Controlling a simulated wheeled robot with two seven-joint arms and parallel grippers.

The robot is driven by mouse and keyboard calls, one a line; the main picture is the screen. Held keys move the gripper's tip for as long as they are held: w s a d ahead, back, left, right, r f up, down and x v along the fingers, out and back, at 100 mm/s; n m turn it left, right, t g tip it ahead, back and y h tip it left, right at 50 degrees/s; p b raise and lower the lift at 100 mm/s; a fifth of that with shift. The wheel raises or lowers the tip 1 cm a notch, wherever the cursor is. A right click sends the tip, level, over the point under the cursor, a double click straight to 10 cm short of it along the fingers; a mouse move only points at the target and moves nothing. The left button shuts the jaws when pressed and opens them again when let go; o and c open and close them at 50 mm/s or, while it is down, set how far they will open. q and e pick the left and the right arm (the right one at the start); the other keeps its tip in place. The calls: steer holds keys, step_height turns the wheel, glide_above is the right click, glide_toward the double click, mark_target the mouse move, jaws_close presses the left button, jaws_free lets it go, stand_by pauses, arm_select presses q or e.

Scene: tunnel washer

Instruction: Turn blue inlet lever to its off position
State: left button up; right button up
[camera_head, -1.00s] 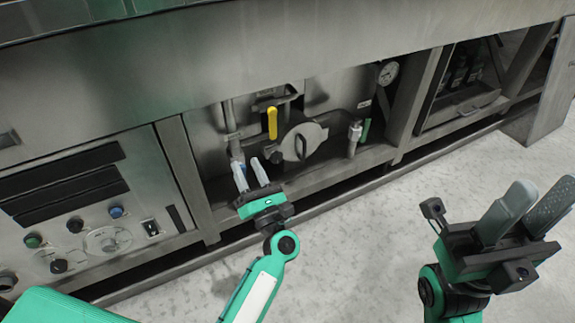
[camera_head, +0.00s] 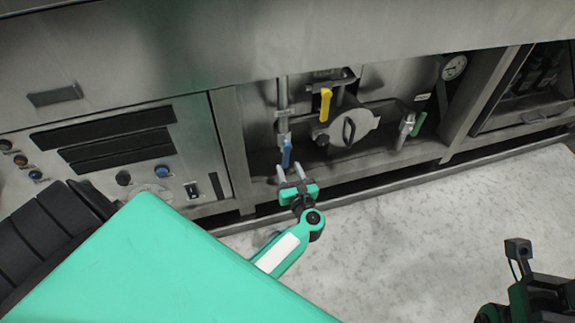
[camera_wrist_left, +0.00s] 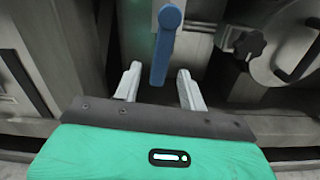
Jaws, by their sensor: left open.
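The blue inlet lever (camera_head: 286,154) hangs straight down on a vertical pipe inside the machine's open bay. In the left wrist view the blue lever (camera_wrist_left: 165,45) points down, its lower end lying between my two fingers in the picture. My left gripper (camera_head: 290,172) is open just below the lever in the head view; its spread fingers also show in the left wrist view (camera_wrist_left: 158,85). I cannot tell whether either finger touches the lever. My right gripper's fingers are out of frame; only part of its wrist shows at the lower right.
A yellow lever (camera_head: 325,104) hangs to the right of the blue one. Beside it are a round hatch (camera_head: 354,126), a green-handled valve (camera_head: 418,124) and a gauge (camera_head: 454,67). A control panel (camera_head: 110,160) is at left. The floor (camera_head: 420,210) is clear.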

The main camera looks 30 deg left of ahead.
mark_target(286, 162)
arm_select(q)
steer(key=shift+x, duration=1.65)
jaws_close()
